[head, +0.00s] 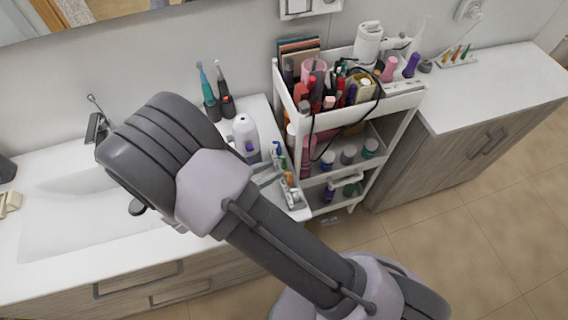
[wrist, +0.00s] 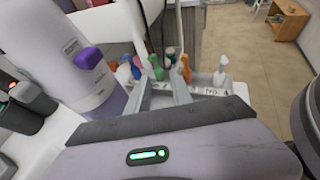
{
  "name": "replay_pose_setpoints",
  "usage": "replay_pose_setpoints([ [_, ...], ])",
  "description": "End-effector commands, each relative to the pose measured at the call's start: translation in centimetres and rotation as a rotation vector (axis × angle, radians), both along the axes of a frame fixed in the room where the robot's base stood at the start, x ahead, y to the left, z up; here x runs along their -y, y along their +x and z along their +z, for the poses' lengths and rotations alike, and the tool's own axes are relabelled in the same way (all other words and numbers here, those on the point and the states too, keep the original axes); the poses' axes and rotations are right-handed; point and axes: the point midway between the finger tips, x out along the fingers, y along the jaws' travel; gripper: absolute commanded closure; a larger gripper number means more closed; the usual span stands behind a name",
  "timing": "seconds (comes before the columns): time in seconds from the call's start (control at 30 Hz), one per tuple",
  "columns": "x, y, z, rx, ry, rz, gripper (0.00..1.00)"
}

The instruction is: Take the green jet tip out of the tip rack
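The tip rack (head: 292,198) is a narrow pale holder at the right end of the sink counter, beside the cart. Several small coloured jet tips stand in it. A green jet tip (head: 275,158) shows near its back end, close to a blue one; an orange tip (head: 289,179) stands nearer the front. In the wrist view the rack (wrist: 207,85) lies just beyond my fingers, with the orange tip (wrist: 185,68) to the right. My gripper (wrist: 161,75) is open, its two grey fingers apart and pointing at the row of tips. I cannot tell whether the fingers touch any tip.
A white bottle-shaped device with a purple button (head: 245,138) stands close to the left of my gripper. Two electric toothbrushes (head: 226,95) stand behind it. The loaded white cart (head: 403,103) is close on the right, with a black cable hanging down. Another tip holder (head: 458,62) is on the right counter.

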Motion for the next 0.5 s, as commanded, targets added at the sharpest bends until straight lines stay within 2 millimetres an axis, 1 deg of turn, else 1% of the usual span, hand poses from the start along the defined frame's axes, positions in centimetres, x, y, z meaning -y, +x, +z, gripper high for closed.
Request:
replay_pose_setpoints([
  [0.03, 0.8, 0.7, -0.7, -0.001, -0.001, -0.005, 0.73],
  [0.1, 1.8, 1.6, -1.3, -0.002, 0.0, -0.005, 0.73],
  [0.2, 2.8, 2.4, -1.6, 0.0, 0.0, -0.004, 0.73],
  [0.43, 2.9, 2.6, -1.6, 0.0, 0.0, -0.001, 0.73],
  [0.47, 2.9, 2.6, -1.6, 0.0, 0.0, -0.001, 0.77],
  [0.5, 2.9, 2.6, -1.6, 0.0, 0.0, -0.001, 0.85],
])
